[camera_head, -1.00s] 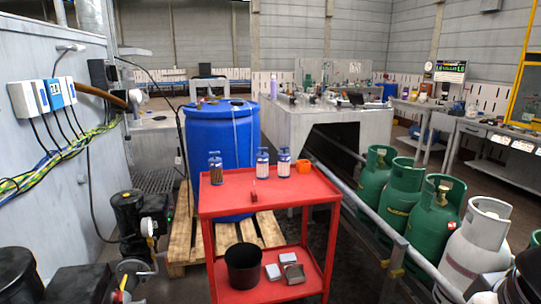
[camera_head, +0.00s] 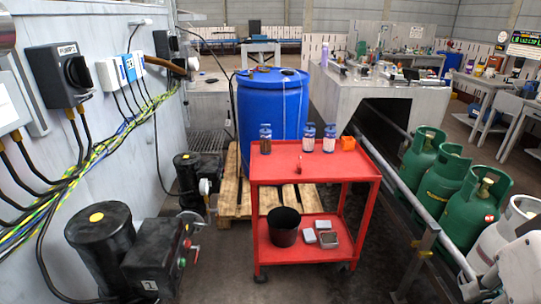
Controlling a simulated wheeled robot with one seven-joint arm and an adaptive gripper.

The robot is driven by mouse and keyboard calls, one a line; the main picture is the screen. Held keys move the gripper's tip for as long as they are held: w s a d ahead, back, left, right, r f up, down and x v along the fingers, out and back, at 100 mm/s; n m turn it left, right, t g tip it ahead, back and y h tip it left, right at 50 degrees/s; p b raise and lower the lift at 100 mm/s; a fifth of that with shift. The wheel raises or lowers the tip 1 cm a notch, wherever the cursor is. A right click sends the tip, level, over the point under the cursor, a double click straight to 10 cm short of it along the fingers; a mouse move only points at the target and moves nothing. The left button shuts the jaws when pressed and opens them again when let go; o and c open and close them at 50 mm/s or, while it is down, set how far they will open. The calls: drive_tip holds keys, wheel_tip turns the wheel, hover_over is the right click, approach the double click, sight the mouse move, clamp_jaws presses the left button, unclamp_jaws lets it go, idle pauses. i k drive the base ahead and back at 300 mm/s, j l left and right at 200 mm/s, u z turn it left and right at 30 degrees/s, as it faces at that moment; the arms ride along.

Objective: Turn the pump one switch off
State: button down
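The pump one switch (camera_head: 48,78) is a black box on the grey wall at the left, with a label that seems to read "PUMP 1". Its black rotary knob (camera_head: 77,71) faces into the room; I cannot tell its on or off position. Black cables run down from the box. A black motor pump (camera_head: 105,240) with a yellow cap stands at the lower left. Its attached box (camera_head: 158,258) is marked "1" and has small red and green buttons. My gripper is not in view. A white part at the lower right edge may be my arm.
A red cart (camera_head: 315,160) with bottles and a black bucket (camera_head: 284,226) stands in the middle, before a blue barrel (camera_head: 272,105) on a wooden pallet (camera_head: 232,195). Green gas cylinders (camera_head: 440,185) line a rail at the right. Floor is free between pump and cart.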

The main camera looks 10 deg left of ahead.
sight(79, 72)
drive_tip(key=u, duration=1.45)
drive_tip(key=i+l, duration=0.15)
drive_tip(key=l, duration=0.1)
